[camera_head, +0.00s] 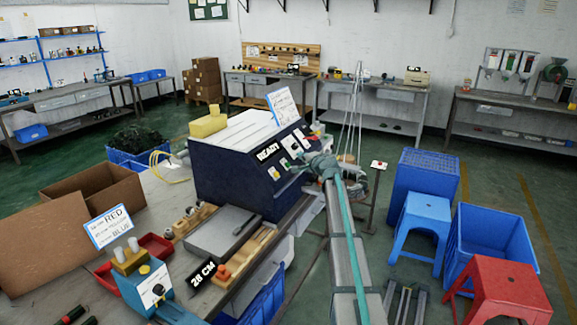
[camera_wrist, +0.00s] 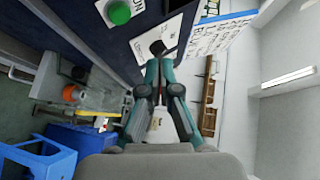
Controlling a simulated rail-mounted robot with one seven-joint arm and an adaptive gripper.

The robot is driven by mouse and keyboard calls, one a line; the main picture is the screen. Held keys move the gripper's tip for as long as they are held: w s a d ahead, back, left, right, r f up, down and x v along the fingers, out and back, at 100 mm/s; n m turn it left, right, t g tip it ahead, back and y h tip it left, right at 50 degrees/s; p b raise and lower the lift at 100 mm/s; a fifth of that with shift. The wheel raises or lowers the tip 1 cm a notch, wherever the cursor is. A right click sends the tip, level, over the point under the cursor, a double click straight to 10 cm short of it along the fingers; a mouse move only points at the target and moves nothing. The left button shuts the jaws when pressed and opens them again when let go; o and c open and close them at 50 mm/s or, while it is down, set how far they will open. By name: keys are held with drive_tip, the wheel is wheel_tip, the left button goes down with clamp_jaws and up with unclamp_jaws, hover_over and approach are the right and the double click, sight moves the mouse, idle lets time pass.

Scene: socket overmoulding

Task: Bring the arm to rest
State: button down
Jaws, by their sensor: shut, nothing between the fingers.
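My gripper (camera_head: 308,163) is at the control panel side of the dark blue machine (camera_head: 232,178), whose sign reads READY. In the wrist view my gripper (camera_wrist: 157,62) has its fingertips together and holds nothing. A black knob (camera_wrist: 158,47) on the panel shows right by the fingertips; I cannot tell whether they touch it. A green button (camera_wrist: 119,12) sits on the panel at the top left of the wrist view. My arm reaches in from the bottom of the head view and hides part of the floor behind it.
A blue stool (camera_head: 421,222), a red stool (camera_head: 497,290) and blue crates (camera_head: 490,240) stand on the right. Open floor lies behind the machine.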

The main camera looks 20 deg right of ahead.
drive_tip(key=shift+a, duration=0.1)
drive_tip(key=s+a+f+n+g+y, duration=0.1)
drive_tip(key=s+a+f+n+g, duration=0.4)
drive_tip(key=s+f, duration=0.65)
drive_tip(key=s+a+f+n+g, duration=0.1)
drive_tip(key=s+a+f+g, duration=0.2)
drive_tip(key=s+a+f, duration=0.9)
drive_tip(key=s+a+f+n+g+y, duration=0.15)
drive_tip(key=s+f+n+g, duration=0.45)
drive_tip(key=f, duration=1)
drive_tip(key=s+a+f+n+g+h, duration=0.1)
drive_tip(key=s+a+f+g, duration=0.2)
drive_tip(key=s, duration=1.4)
drive_tip(key=s+a+f+n+g+h, duration=0.1)
drive_tip(key=s+a+f+g, duration=0.2)
drive_tip(key=s, duration=1.4)
drive_tip(key=s+a+f+n+g+h, duration=0.1)
drive_tip(key=s+a+f, duration=0.5)
drive_tip(key=s, duration=1.1)
wheel_tip(320, 180, down, 4)
drive_tip(key=shift+s+f+n+g+h, duration=0.2)
drive_tip(key=shift+n+g+h, duration=0.15)
drive_tip(key=shift+g, duration=0.55)
